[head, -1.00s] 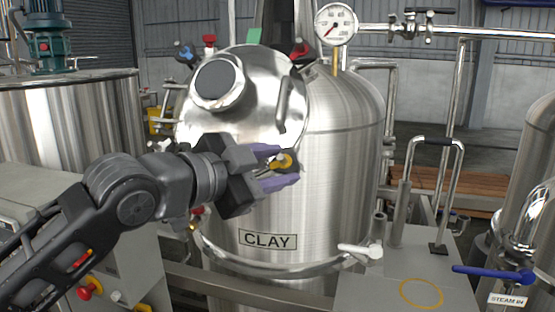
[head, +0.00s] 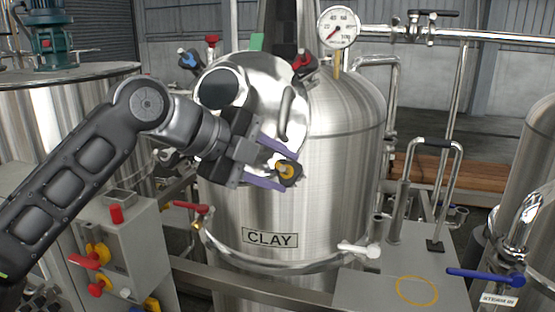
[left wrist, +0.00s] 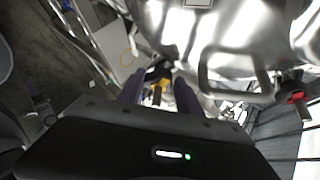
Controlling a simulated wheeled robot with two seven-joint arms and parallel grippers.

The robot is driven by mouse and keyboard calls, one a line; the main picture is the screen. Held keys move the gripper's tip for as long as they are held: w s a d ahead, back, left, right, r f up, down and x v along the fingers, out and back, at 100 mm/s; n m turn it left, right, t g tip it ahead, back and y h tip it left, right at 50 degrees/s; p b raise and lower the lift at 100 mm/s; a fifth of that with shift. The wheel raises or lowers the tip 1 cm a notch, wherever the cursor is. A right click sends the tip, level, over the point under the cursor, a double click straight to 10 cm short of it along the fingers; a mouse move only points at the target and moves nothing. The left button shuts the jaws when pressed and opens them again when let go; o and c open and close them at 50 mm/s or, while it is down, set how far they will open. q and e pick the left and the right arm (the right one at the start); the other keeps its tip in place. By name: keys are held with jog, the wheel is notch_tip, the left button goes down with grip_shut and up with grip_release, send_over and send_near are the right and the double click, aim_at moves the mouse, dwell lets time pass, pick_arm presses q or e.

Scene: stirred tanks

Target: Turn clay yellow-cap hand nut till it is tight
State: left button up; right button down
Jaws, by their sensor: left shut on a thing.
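The steel tank marked CLAY (head: 330,215) stands in the middle of the head view, with a round shiny lid (head: 265,95) on its upper front. The yellow-cap hand nut (head: 287,171) sits at the lid's lower right edge; it also shows in the left wrist view (left wrist: 157,92). My left gripper (head: 279,166) reaches in from the left and is shut on this nut, its purple fingers above and below it. The fingers hide part of the nut. My right gripper is not in view.
Other hand nuts, blue (head: 189,60), red (head: 212,41) and dark red (head: 304,60), stand around the lid's upper rim. A pressure gauge (head: 339,27) is above right. A grey control box (head: 118,240) stands below my left arm. A blue-handled valve (head: 490,275) is at right.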

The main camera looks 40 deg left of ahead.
pick_arm(q)
jog(key=shift+r+m+g+p, duration=0.15)
jog(key=shift+m+g+p, duration=0.35)
jog(key=shift+m, duration=0.2)
jog(key=o, duration=1.4)
jog(key=shift+c, duration=0.2)
